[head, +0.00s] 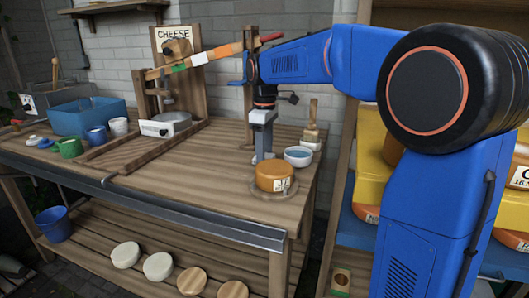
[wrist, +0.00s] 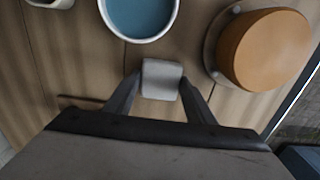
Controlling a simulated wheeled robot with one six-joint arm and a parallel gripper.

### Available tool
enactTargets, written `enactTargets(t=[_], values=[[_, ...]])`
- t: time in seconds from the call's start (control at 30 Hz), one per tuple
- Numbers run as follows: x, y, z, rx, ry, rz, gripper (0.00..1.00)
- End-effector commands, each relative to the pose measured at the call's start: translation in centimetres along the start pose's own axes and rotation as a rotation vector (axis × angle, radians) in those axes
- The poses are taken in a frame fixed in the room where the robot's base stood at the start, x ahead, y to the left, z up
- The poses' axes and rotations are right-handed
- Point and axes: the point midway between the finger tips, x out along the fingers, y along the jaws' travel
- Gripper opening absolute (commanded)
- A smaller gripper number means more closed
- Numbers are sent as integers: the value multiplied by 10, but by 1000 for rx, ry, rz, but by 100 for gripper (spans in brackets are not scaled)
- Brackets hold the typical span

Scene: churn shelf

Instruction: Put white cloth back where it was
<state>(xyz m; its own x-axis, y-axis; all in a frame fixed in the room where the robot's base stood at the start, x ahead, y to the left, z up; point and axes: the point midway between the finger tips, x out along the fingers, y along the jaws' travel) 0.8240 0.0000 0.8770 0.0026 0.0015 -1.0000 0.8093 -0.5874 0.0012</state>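My gripper (head: 263,155) points down over the right end of the wooden table, left of the bowl and the orange cheese. In the wrist view my gripper (wrist: 161,82) has its two fingers on either side of a small pale grey-white pad, which looks like the folded white cloth (wrist: 162,80). The fingertips appear to touch its sides. Whether the pad rests on the table or hangs just above it I cannot tell. In the head view it is not clearly distinguishable from the fingers.
A white bowl (head: 298,157) of blue liquid and an orange cheese (head: 275,176) on a round plate stand close by. A wooden brush (head: 311,125) is behind. A cheese press (head: 167,124), cups and a blue tub (head: 87,117) are farther left. The table middle is clear.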

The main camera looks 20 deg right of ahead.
Motion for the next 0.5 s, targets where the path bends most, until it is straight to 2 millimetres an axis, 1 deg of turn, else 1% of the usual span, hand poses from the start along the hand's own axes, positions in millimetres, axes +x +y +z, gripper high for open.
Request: enactTargets(t=[0.03,0.07,0.37,0.5], values=[[0,0,0,0,0,0,62],[0,0,0,0,0,0,66],[-1,0,0,0,0,0,66],[-11,0,0,0,1,2,66]])
